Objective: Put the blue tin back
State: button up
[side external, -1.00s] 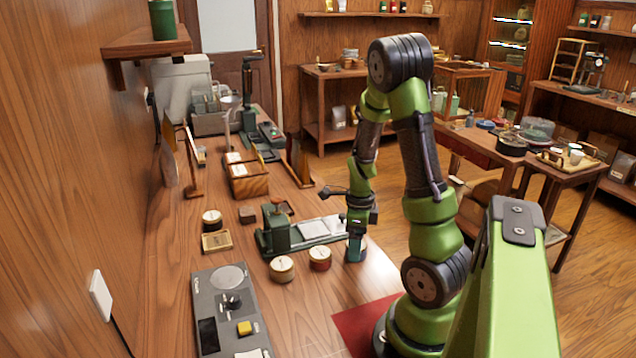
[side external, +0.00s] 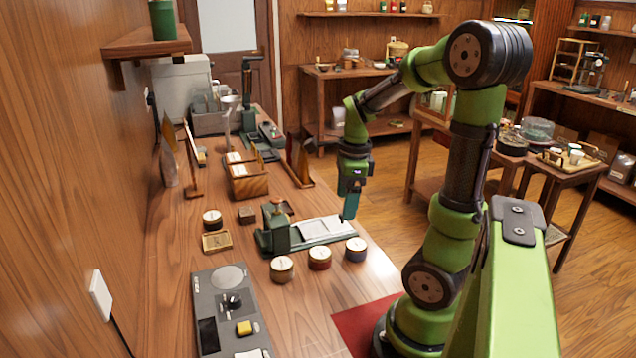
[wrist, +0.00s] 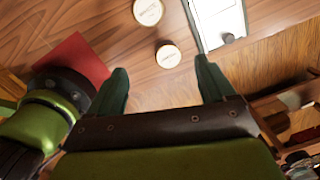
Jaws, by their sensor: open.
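In the wrist view my gripper (wrist: 162,68) is open with nothing held between the fingers. Two round pale lids show past the fingertips there; their tins' side colours cannot be made out.
A green press (side external: 278,230) with a long bed and white sheets lies just behind the tins. A grey panel (side external: 228,315) is at front left, and a red mat (side external: 362,322) lies near my base. The counter between the tins and the mat is clear.

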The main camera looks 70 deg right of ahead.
jog(key=w+a+r+n+t+y, duration=0.1)
jog(key=a+r+n+t, duration=0.2)
jog(key=a+n, duration=0.8)
jog(key=a+r+n+t+y, duration=0.1)
jog(key=a+r+n+t, duration=0.2)
jog(key=a+n, duration=0.9)
notch_tip(320, 180, up, 3)
jog(key=n, duration=0.3)
jog(key=shift+w+a, duration=0.15)
jog(key=shift+w, duration=0.25)
jog(key=shift+f, duration=0.1)
